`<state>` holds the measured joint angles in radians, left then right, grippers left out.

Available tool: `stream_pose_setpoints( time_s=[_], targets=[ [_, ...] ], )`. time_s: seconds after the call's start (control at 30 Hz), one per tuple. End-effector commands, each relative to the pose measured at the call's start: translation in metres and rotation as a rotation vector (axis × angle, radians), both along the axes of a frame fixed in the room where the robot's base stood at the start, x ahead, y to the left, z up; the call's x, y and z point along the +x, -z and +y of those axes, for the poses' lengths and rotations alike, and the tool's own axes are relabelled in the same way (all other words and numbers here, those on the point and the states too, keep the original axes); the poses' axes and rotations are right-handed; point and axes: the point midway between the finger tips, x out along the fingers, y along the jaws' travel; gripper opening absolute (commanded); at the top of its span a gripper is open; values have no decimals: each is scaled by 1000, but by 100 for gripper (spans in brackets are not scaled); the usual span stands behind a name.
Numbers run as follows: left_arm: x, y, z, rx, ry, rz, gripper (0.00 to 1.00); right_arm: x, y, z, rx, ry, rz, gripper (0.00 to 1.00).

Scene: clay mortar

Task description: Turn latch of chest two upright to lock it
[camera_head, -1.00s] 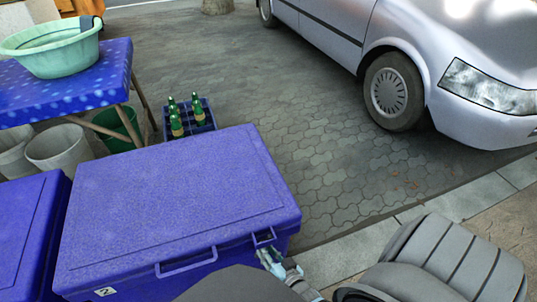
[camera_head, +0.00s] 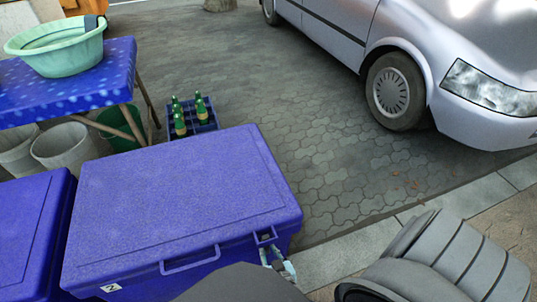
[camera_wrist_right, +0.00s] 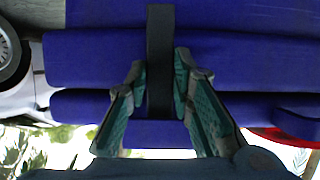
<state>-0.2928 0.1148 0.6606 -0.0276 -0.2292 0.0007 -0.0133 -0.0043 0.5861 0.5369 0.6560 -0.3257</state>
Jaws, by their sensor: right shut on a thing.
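Chest two (camera_head: 180,195) is a closed blue chest with a white number label (camera_head: 110,288) and a front handle (camera_head: 190,260). Its latch (camera_head: 265,236) is near the front right corner, by the lid edge; its lower part is hard to make out in the head view. My right gripper (camera_head: 275,260) is at the chest's front, just below that corner. In the right wrist view, the latch (camera_wrist_right: 160,45) shows as a dark straight bar, lined up with the picture's vertical, between the fingers of my right gripper (camera_wrist_right: 161,75), which is shut on it. My left gripper is out of view.
Another blue chest (camera_head: 30,225) stands close on the left. Behind are a crate (camera_head: 205,125) of green bottles and a blue table (camera_head: 70,90) with a green basin (camera_head: 60,45). A silver car (camera_head: 450,60) is parked at the right. Paving between is clear.

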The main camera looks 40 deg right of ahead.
Motion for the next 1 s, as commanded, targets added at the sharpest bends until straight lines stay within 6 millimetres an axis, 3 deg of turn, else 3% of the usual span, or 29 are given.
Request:
stream_pose_setpoints(
  time_s=[0.2,0.23,0.33,0.77,1.0],
  targets=[
    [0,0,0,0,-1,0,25,0,0,0,-3,-2,0,0],
    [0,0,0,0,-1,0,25,0,0,0,-2,-2,0,25],
    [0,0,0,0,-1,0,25,0,0,0,-2,-2,0,41],
    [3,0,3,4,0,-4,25,0,-4,-1,-3,3,-1,42],
    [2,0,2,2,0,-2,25,-1,-38,-1,0,5,-3,42]
  ],
)
